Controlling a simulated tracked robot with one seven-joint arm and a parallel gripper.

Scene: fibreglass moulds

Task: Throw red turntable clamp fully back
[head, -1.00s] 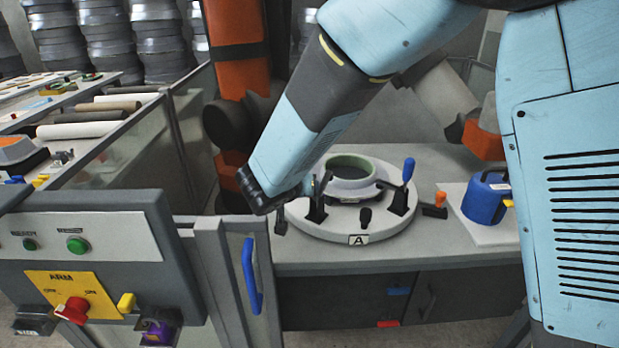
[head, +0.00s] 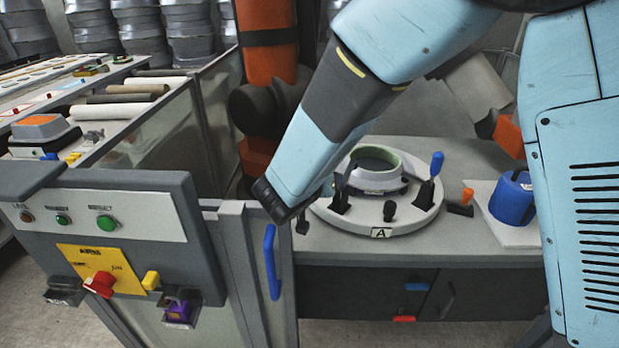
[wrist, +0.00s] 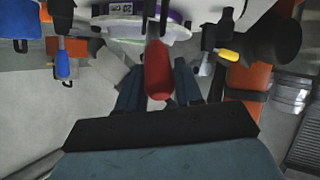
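The red clamp handle (wrist: 158,72) shows in the wrist view, with its rounded end towards me. My gripper (wrist: 159,85) is open, with one dark finger on each side of the handle. I cannot tell whether either finger touches it. In the head view my arm hides the red handle and my fingers. The round turntable (head: 408,220), marked A, stands on the grey bench beyond my forearm. It carries a pale green-rimmed mould (head: 390,157), a blue-handled clamp (head: 436,164) and black clamp parts. The wrist view shows blue (wrist: 63,64) and yellow (wrist: 228,55) handles to either side.
A control panel (head: 110,235) with buttons and a red knob is at the front left, beside a gate with a blue handle (head: 271,262). A blue container (head: 512,199) stands right of the turntable. An orange column (head: 268,75) rises behind my forearm.

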